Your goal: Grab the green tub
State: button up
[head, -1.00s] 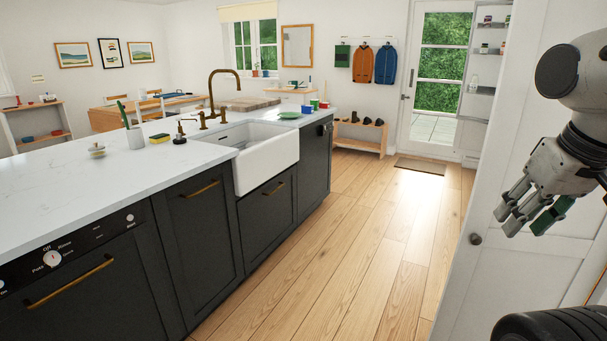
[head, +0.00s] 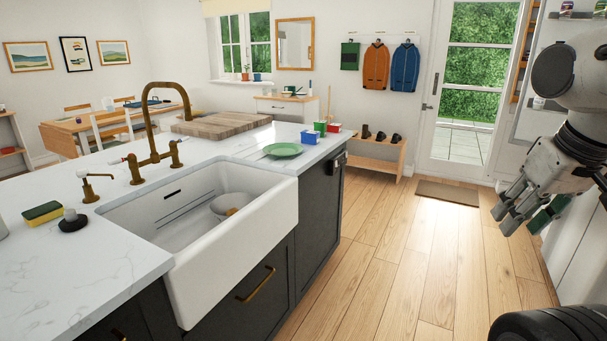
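The green tub (head: 320,127) is a small tub near the far end of the white countertop, past the sink. It stands close beside a blue tub (head: 310,137) in front of it and a red tub (head: 334,128) to its right. The blue tub partly covers its lower edge. My gripper (head: 527,213) is raised at the right of the view, far from the tubs. Its fingers look spread apart, with a green part on one of them, and I see nothing held between them.
A green plate (head: 283,150) lies on the counter (head: 100,265) before the tubs. The white sink (head: 240,245), brass tap (head: 150,140) and wooden board (head: 221,125) are nearer. A low shoe bench (head: 375,150) stands beyond. The wooden floor (head: 400,250) right of the counter is clear.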

aim_at(320, 126)
jog(key=i, duration=1.35)
jog(key=i+l+u, duration=0.1)
jog(key=u, duration=0.55)
jog(key=i+l+u, duration=0.35)
jog(key=l, duration=0.25)
jog(key=i+l+u, duration=0.15)
jog(key=l, duration=0.2)
jog(key=i+l+u, duration=0.15)
jog(key=l, duration=0.2)
jog(key=i+l, duration=0.15)
jog(key=l, duration=0.15)
jog(key=i+l, duration=0.1)
jog(key=l, duration=0.25)
jog(key=i+l, duration=0.15)
jog(key=l, duration=0.15)
